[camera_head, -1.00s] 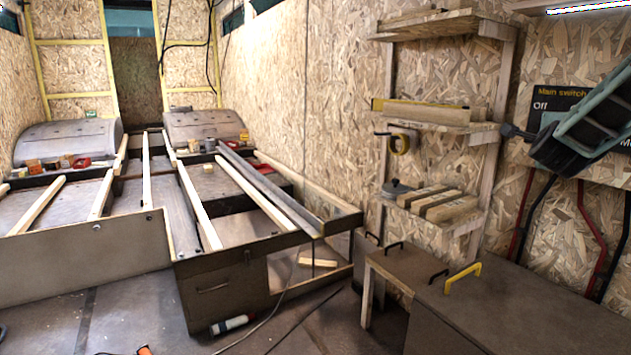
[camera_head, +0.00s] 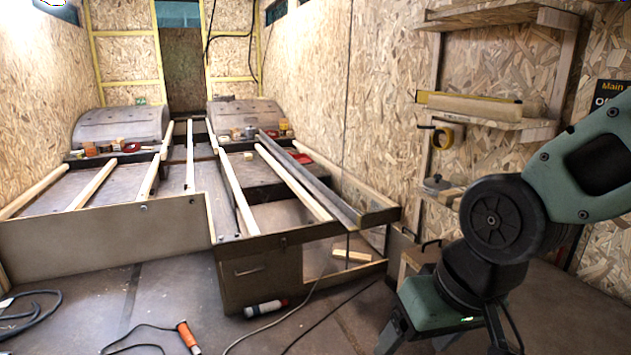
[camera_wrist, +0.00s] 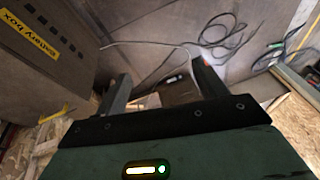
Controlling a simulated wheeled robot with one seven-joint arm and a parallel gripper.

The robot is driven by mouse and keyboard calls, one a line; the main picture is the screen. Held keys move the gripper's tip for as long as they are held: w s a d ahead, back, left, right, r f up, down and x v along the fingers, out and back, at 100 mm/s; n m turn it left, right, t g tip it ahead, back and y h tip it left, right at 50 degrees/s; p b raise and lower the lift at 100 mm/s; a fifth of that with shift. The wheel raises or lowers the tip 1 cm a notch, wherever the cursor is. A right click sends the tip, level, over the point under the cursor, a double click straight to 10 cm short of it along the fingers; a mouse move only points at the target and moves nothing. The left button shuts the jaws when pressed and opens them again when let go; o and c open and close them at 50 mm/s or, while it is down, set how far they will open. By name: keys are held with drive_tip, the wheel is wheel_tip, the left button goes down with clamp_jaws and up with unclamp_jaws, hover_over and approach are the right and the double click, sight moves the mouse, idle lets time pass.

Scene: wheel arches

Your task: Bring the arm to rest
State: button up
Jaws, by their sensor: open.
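My green and black arm fills the right side of the head view, with its elbow bent and the forearm hanging down. My gripper (camera_head: 447,342) points downward at the lower edge of that view, its fingers spread apart. The wrist view also shows my gripper (camera_wrist: 160,76), open, with no object held between the fingers. The floor and a dark box front lie beyond the fingertips.
Wooden shelves (camera_head: 490,122) stand on the right wall behind my arm. A slatted frame (camera_head: 130,228) fills the left and middle. A bottle (camera_head: 265,308), an orange-handled tool (camera_head: 187,336) and cables lie on the floor. A battery box (camera_wrist: 50,45) stands left in the wrist view.

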drive_tip(key=s+d+n+g+h+p, duration=0.1)
drive_tip(key=s+n, duration=0.2)
drive_tip(key=s, duration=0.2)
drive_tip(key=s+d+n+g+h, duration=0.1)
drive_tip(key=s+n+g, duration=0.1)
drive_tip(key=s, duration=0.3)
wheel_tip(320, 180, up, 17)
drive_tip(key=p, duration=1.7)
drive_tip(key=shift+w+a, duration=0.25)
drive_tip(key=shift+a, duration=0.05)
drive_tip(key=shift+f, duration=0.1)
